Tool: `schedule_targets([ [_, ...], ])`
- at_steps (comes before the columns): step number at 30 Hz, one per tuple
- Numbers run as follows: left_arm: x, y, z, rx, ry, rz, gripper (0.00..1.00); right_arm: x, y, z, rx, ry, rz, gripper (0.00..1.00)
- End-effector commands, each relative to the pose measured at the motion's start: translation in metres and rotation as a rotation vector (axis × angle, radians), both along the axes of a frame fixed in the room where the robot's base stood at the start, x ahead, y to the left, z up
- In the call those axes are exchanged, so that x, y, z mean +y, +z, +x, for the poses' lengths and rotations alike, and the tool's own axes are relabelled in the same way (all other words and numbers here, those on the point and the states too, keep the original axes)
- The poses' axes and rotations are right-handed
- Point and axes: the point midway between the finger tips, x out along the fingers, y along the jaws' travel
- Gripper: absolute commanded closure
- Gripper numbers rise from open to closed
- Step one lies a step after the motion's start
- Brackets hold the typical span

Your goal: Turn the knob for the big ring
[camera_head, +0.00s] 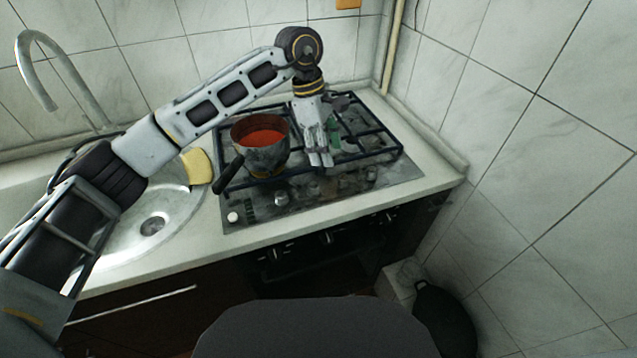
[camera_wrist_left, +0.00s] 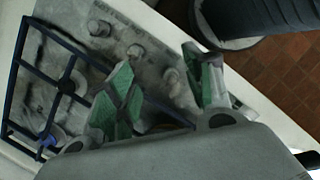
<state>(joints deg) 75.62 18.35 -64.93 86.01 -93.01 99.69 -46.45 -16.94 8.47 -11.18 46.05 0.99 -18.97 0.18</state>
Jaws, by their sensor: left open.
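A row of grey knobs runs along the front of the gas stove top (camera_head: 245,204): one knob (camera_head: 281,196) is left of my gripper, and others lie below and right of it. The wrist view shows knobs too, one at the far end (camera_wrist_left: 99,27), one in the middle (camera_wrist_left: 135,52) and one near the fingers (camera_wrist_left: 171,78). Which knob serves the big ring is not marked clearly. My left gripper (camera_head: 320,161) points down over the front of the stove top, behind the knob row. Its green-padded fingers (camera_wrist_left: 160,88) are apart and empty. My right gripper is out of view.
An enamel pot (camera_head: 266,157) with red contents stands on the left burner, its dark handle pointing front left. Dark grates (camera_head: 375,128) cover the burners. A sink (camera_head: 185,215) with a yellow sponge (camera_head: 197,167) is left. A tiled wall closes the right side.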

Motion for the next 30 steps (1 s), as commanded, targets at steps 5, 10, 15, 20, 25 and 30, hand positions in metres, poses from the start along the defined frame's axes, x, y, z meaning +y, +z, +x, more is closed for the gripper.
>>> schedule_targets([
  [5,0.025,0.012,0.003,-0.102,-0.07,0.167,0.48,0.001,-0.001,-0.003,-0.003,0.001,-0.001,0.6],
  [10,0.036,0.017,0.004,-0.136,-0.092,0.232,0.48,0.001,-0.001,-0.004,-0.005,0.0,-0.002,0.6],
  [15,0.036,0.017,0.004,-0.137,-0.094,0.235,0.48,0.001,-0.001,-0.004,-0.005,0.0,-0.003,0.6],
  [20,0.036,0.017,0.004,-0.136,-0.093,0.235,0.48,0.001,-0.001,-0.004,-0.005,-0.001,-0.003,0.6],
  [25,0.036,0.013,0.004,-0.135,-0.093,0.234,0.48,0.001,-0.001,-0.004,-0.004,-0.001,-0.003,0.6],
  [30,0.036,0.002,0.004,-0.134,-0.094,0.234,0.48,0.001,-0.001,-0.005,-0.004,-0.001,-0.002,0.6],
])
